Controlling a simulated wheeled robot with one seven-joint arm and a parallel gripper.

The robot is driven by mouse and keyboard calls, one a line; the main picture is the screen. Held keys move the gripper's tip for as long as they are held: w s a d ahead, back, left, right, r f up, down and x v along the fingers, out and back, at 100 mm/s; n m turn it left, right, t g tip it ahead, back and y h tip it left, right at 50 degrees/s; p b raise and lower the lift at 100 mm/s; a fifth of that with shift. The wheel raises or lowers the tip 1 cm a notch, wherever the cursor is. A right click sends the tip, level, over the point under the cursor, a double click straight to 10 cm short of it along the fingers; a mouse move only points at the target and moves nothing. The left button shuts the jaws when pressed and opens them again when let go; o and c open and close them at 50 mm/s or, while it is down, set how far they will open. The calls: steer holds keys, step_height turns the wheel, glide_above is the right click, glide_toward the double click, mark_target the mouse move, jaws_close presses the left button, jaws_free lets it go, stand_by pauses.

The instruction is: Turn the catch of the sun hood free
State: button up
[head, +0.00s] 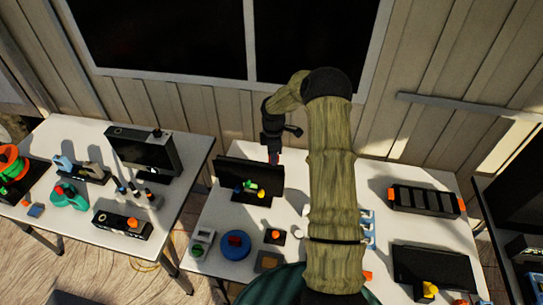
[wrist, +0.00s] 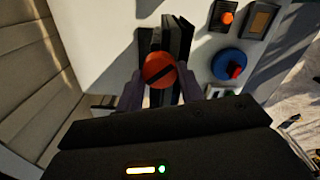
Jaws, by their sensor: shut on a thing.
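Behind the knob stand dark upright panels (wrist: 180,40), apparently the sun hood. In the head view my gripper (head: 273,156) reaches down at the right end of a black upright screen unit (head: 248,174). The catch itself cannot be made out there.
On the same white table (head: 215,225) are a blue disc (head: 235,244) with a red knob, an orange button on a dark box (head: 275,236) and a black slotted rack (head: 425,200). A wooden wall and window stand close behind. My arm hides the table's middle.

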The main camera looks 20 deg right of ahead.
steer(key=n, duration=0.4)
steer(key=shift+w+d+r+n, duration=0.15)
steer(key=shift+w+r+n, duration=0.05)
steer(key=shift+r+n, duration=0.1)
steer(key=n, duration=0.4)
steer(key=shift+n, duration=0.3)
steer(key=o, duration=0.9)
steer(key=shift+c, duration=0.2)
steer(key=shift+o, duration=0.7)
steer(key=shift+f, duration=0.2)
steer(key=shift+s, duration=0.1)
